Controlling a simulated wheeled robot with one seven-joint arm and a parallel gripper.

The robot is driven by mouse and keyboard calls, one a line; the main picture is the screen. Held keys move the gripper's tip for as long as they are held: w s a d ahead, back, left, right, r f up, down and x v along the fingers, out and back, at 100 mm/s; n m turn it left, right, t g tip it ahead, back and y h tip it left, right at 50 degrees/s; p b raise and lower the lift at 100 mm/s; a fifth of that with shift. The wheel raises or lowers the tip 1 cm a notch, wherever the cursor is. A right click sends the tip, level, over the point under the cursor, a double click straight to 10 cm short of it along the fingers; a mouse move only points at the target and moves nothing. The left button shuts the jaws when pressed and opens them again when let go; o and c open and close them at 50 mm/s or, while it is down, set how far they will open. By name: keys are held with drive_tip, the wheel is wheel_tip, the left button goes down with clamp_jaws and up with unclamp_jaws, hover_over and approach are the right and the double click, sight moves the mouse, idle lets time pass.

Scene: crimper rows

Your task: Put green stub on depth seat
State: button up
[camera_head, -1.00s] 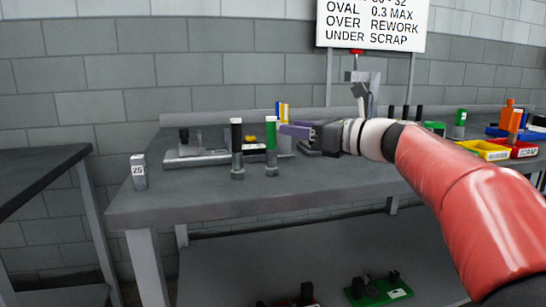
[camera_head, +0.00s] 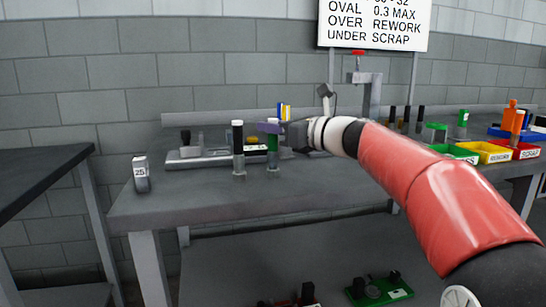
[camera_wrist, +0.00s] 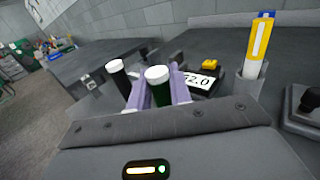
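The green stub (camera_head: 273,158) is an upright dark cylinder with a green upper part and white top, standing in a small grey holder on the bench. In the wrist view the green stub (camera_wrist: 158,92) sits between the two purple fingers of my gripper (camera_wrist: 160,88). In the head view my gripper (camera_head: 270,128) reaches it from the right, near its top. The fingers are beside the stub on both sides; whether they press on it I cannot tell. I cannot surely identify the depth seat; a grey fixture plate (camera_head: 190,159) with a black knob lies behind left.
A black stub (camera_head: 238,140) stands close left of the green one. A gauge reading about 32.0 (camera_wrist: 200,82) and a yellow marker in a cup (camera_wrist: 256,50) are behind. A block marked 25 (camera_head: 141,174) is at the left edge. Yellow (camera_head: 485,151) and red trays are right.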

clamp_jaws()
